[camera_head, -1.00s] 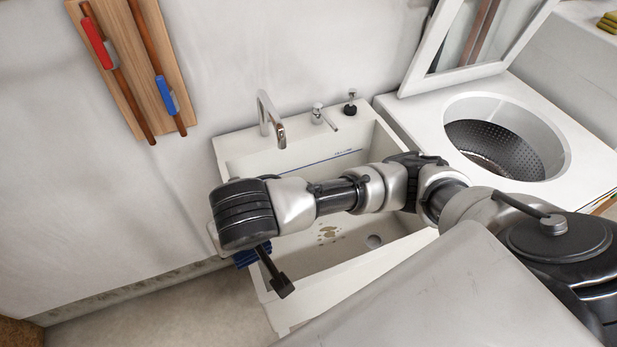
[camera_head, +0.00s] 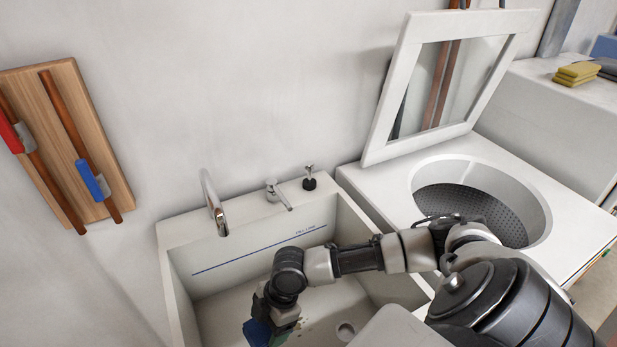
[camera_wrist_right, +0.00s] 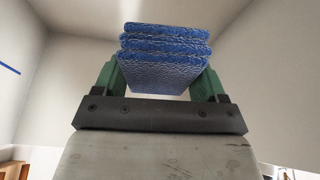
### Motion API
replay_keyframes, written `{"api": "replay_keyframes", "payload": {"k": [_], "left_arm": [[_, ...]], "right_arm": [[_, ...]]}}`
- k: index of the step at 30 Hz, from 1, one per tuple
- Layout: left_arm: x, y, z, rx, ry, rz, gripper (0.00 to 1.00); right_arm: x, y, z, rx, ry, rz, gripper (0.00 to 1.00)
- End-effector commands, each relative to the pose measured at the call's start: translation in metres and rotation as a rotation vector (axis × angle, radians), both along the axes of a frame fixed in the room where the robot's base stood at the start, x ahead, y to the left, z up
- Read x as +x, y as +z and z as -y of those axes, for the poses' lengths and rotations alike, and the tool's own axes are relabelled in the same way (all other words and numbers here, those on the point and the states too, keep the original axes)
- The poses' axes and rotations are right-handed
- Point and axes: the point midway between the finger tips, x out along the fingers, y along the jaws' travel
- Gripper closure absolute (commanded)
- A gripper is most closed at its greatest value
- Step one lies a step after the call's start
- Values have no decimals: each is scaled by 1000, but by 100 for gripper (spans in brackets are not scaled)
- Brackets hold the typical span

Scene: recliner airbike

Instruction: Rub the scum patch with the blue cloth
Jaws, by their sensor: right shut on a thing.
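The blue cloth (camera_head: 256,333) is folded and held in my right gripper (camera_head: 268,328), low inside the white sink (camera_head: 178,300). In the right wrist view the cloth (camera_wrist_right: 165,62) is a thick blue stack pinched between the green fingers of the right gripper (camera_wrist_right: 162,80). The scum patch lies on the sink floor; now my gripper and wrist cover most or all of it in the head view. I cannot tell whether the cloth touches the sink floor. My left gripper is not in view.
A chrome faucet (camera_head: 214,205) and a tap lever (camera_head: 277,192) stand on the sink's back ledge, with a black-based fitting (camera_head: 309,180) beside them. A washer drum (camera_head: 470,205) with a raised lid (camera_head: 440,85) stands to the right.

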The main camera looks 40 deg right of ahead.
Motion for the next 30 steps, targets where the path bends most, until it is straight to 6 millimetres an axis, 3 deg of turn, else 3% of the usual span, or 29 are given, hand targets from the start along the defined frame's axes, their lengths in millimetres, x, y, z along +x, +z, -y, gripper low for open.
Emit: {"api": "replay_keyframes", "payload": {"k": [1,6,13,18,30], "left_arm": [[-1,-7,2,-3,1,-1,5],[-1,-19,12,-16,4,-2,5],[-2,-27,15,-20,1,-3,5],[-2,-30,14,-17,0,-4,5],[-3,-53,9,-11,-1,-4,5]], "right_arm": [[0,-16,15,-6,55,-4,47],[-1,-49,59,-5,260,-3,47],[-2,-74,106,-3,434,0,47],[-3,-80,117,-1,480,2,47],[-3,-107,117,0,483,3,47]]}}
